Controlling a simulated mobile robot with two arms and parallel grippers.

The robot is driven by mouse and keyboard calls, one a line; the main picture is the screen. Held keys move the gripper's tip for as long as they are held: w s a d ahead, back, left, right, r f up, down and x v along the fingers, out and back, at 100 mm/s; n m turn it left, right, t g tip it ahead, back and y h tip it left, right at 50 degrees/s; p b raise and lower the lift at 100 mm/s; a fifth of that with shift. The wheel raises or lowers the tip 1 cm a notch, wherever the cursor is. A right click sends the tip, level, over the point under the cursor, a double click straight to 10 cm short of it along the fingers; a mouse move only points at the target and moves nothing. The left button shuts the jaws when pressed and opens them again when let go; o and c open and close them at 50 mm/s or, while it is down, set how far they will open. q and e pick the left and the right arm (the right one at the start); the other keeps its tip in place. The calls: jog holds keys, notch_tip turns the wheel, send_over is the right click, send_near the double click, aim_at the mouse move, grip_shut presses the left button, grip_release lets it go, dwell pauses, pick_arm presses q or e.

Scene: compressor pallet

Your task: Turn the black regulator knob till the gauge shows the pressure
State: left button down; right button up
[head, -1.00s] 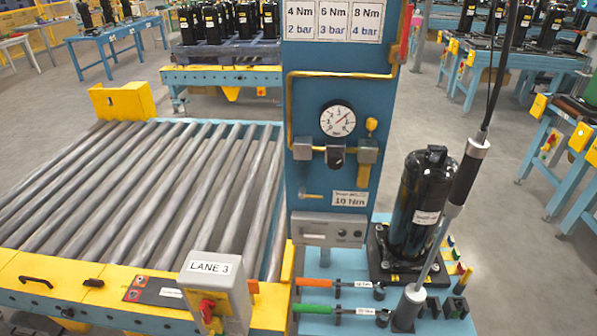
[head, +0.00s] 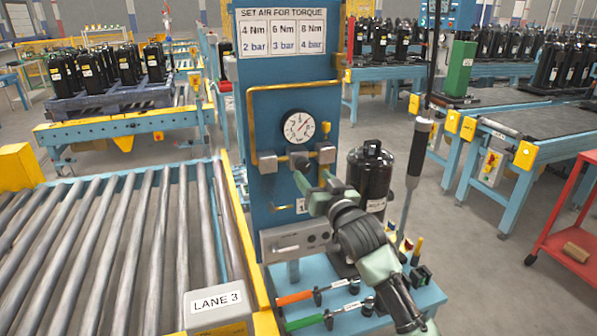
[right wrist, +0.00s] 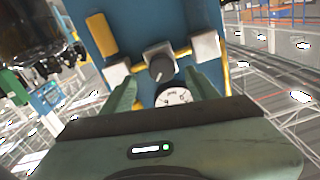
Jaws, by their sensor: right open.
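The black regulator knob (head: 299,161) sits below the round white gauge (head: 298,126) on the blue panel (head: 262,105). The gauge needle points to the upper right; its numbers are too small to read. My right gripper (head: 312,182) is open, just below and in front of the knob. In the right wrist view the knob (right wrist: 161,68) appears between and beyond the two green fingers, with no contact visible. The gauge (right wrist: 173,96) is partly hidden there by the gripper body. My left gripper is not in view.
A torque chart (head: 282,33) tops the panel. Orange- and green-handled tools (head: 305,295) lie below on the blue bench. A roller conveyor (head: 110,250) fills the left.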

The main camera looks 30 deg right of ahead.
aim_at(305, 168)
jog(key=x, duration=0.5)
jog(key=shift+w+a, duration=0.15)
jog(key=shift+p, duration=0.3)
grip_shut()
